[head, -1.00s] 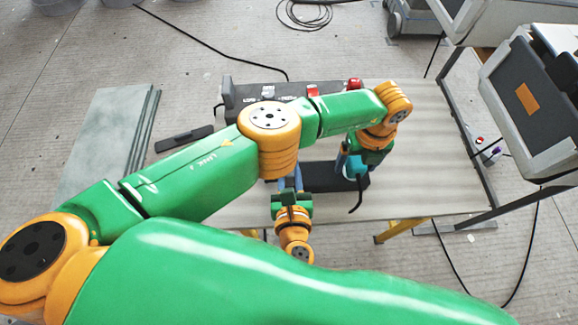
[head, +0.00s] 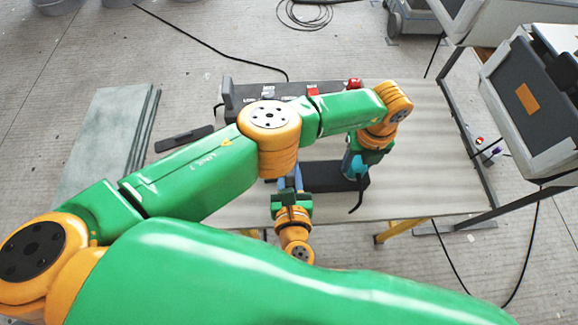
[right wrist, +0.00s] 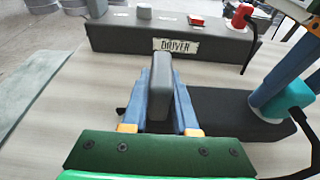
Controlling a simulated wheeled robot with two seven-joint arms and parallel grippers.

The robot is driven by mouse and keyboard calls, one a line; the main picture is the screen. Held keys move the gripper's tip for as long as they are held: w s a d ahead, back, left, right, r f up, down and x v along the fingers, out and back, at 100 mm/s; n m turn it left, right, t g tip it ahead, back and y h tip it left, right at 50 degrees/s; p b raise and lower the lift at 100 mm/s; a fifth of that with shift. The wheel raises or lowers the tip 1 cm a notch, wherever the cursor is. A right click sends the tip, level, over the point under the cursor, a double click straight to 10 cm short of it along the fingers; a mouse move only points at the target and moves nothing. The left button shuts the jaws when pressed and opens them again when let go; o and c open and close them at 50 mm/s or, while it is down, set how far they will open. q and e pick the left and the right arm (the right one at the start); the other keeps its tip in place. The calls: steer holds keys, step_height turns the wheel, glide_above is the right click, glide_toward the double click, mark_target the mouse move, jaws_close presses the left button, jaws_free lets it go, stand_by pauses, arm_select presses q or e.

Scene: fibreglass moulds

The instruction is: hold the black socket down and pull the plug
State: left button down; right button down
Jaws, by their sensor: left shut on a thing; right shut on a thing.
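The black socket (head: 325,182) lies on the table; in the right wrist view (right wrist: 222,110) it is a low dark block. My right gripper (right wrist: 162,98) is shut on an upright grey part (right wrist: 163,82) at its left end; this gripper also shows in the head view (head: 289,186). The teal plug (right wrist: 268,107) is at the socket's right end, with a black cable hanging from it. My left gripper (head: 353,162) is shut on the plug from above. I cannot tell how deep the plug sits in the socket.
A long dark grey box (right wrist: 175,38) with a label, a red plug (right wrist: 241,16) and switches stands behind on the table (head: 445,150). A black flat tool (head: 184,139) lies at left. A grey case (head: 530,100) stands at right.

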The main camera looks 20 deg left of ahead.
mark_target(359, 161)
arm_select(q)
steer(key=shift+r, duration=3)
steer(key=shift+r, duration=2.5)
arm_select(e)
steer(key=c, duration=0.6)
jaws_free()
